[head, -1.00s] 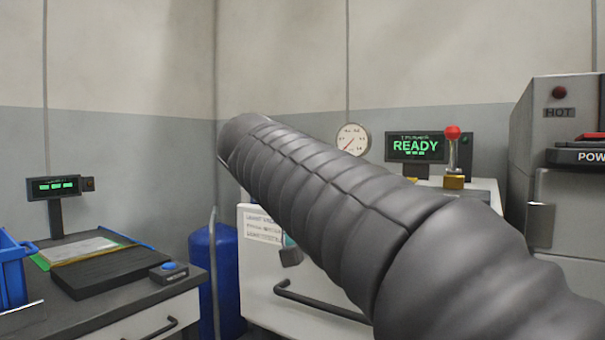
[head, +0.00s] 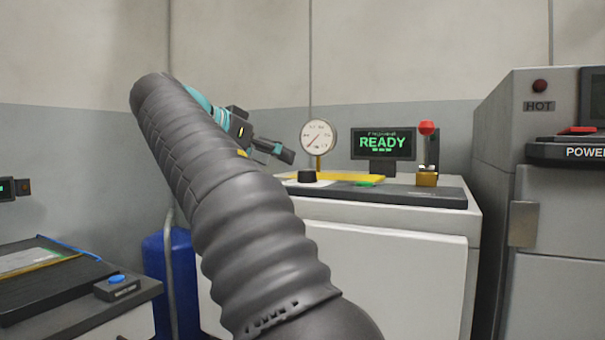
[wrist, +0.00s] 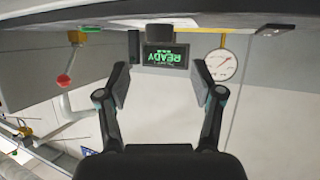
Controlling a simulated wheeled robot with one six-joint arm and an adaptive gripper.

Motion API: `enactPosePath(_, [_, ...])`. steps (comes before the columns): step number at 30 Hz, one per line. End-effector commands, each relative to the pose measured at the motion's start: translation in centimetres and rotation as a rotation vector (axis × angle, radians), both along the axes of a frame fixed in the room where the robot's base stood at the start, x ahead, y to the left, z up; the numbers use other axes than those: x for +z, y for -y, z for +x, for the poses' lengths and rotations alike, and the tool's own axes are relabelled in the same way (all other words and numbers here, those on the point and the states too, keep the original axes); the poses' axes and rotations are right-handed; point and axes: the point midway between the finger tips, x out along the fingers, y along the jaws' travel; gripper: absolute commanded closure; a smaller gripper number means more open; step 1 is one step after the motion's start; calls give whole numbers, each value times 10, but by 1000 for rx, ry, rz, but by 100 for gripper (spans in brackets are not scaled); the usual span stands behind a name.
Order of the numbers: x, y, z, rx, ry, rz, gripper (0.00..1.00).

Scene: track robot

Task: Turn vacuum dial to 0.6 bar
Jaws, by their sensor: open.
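A black dial knob (head: 307,176) on a pale base sits on top of the white machine, below and left of the round pressure gauge (head: 318,137). The gauge has a white face and a reddish needle; its numbers are too small to read. It also shows in the wrist view (wrist: 220,66), which is upside down. My gripper (head: 285,153) is at the left of the gauge, above the machine's top and apart from the knob. In the wrist view my gripper (wrist: 160,84) is open, with nothing between its fingers.
A READY screen (head: 384,144) and a red-ball lever (head: 428,150) stand right of the gauge. A yellow bar (head: 350,178) lies behind the knob. A grey HOT cabinet (head: 545,190) stands at the right. A blue cylinder (head: 167,270) stands left of the machine.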

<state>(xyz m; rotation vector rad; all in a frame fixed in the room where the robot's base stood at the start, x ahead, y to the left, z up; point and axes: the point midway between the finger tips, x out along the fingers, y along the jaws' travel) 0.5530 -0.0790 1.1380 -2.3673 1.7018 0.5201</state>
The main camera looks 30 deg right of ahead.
Motion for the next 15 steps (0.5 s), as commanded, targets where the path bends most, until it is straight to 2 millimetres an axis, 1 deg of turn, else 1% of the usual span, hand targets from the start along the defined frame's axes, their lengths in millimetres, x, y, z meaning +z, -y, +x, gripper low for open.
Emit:
enactPosePath(1, [-5,11,2,-5,-1,-1,33])
enactPosePath(6, [-17,39,11,-5,-3,0,33])
enactPosePath(12, [-28,65,20,-3,-3,0,33])
enactPosePath(15, [-32,73,23,-2,-2,0,33])
